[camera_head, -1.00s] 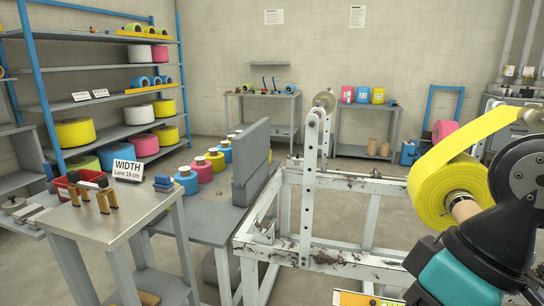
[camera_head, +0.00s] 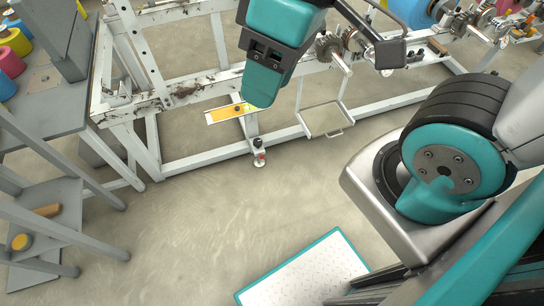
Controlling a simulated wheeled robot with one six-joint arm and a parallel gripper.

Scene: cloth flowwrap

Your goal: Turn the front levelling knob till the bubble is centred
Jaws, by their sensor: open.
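A levelling foot (camera_head: 259,160) stands on the floor under the front rail of the white machine frame. The teal end of my arm, with my gripper (camera_head: 264,92), hangs above the foot, apart from the knob. The gripper is open; its fingers are not clearly visible and nothing shows held.
The white frame (camera_head: 205,155) has a low rail behind the foot. A grey table (camera_head: 50,115) and lower shelf stand at left. A white plate with teal edging (camera_head: 305,275) is at the bottom. Open floor (camera_head: 200,220) lies in front of the foot.

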